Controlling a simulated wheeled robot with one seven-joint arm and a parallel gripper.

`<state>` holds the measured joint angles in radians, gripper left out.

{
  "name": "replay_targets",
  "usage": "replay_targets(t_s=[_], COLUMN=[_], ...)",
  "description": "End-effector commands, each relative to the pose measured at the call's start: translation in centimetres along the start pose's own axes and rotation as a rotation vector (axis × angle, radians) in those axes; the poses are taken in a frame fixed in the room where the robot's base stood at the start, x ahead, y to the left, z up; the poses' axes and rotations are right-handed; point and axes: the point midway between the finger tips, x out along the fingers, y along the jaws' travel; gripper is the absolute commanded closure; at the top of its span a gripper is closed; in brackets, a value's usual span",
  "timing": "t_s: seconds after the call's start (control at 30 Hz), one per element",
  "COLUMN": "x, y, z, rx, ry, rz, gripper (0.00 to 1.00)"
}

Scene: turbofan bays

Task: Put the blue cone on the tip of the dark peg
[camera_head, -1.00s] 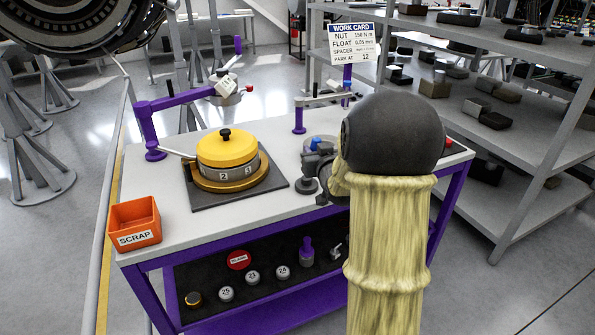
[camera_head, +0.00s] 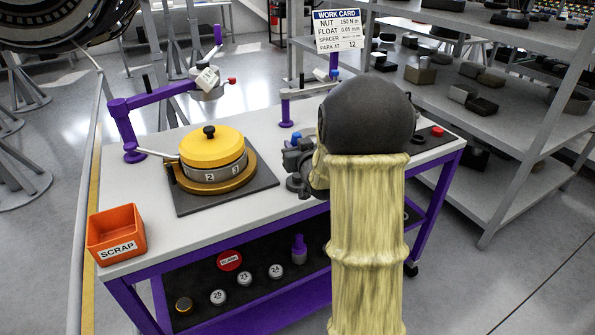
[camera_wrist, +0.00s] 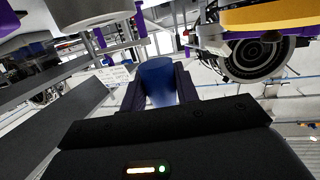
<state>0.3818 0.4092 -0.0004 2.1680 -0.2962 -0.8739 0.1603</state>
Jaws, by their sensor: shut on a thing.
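My gripper (camera_head: 297,150) is shut on the blue cone and holds it above the bench, right of the yellow-capped ring assembly. In the wrist view the blue cone (camera_wrist: 157,80) sits between the two dark fingers. In the head view only a small blue part (camera_head: 296,136) shows above the gripper; my arm hides the bench behind it. I cannot clearly make out the dark peg. A thin dark upright (camera_head: 147,85) rises above the purple arm at the left, but I cannot tell if it is the peg.
The yellow-capped assembly (camera_head: 211,147) stands on a dark plate mid-bench. An orange scrap bin (camera_head: 116,235) is at the front left. Purple jointed arms (camera_head: 125,120) stand at the back edge. A work card (camera_head: 337,31) hangs behind. Shelves are at the right.

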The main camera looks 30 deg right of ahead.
Motion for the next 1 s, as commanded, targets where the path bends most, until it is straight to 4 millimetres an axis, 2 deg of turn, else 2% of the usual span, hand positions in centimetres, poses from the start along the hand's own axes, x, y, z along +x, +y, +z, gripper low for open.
replay_targets(t_s=[0.03,0.1,0.2,0.53,0.8,1.0], x=[0.2,0.3,0.5,0.5,1.0,1.1], y=[0.2,0.3,0.4,0.3,0.3,0.3], z=[1.3,2.5,3.5,3.7,7.0,7.3], rx=[0.001,0.000,0.001,0.000,0.001,0.000], ry=[-0.005,-0.005,-0.002,0.000,-0.002,0.001], rz=[0.002,0.003,0.005,0.005,0.004,0.005], gripper=[0.91,0.91,0.91,0.91,0.91,0.91])
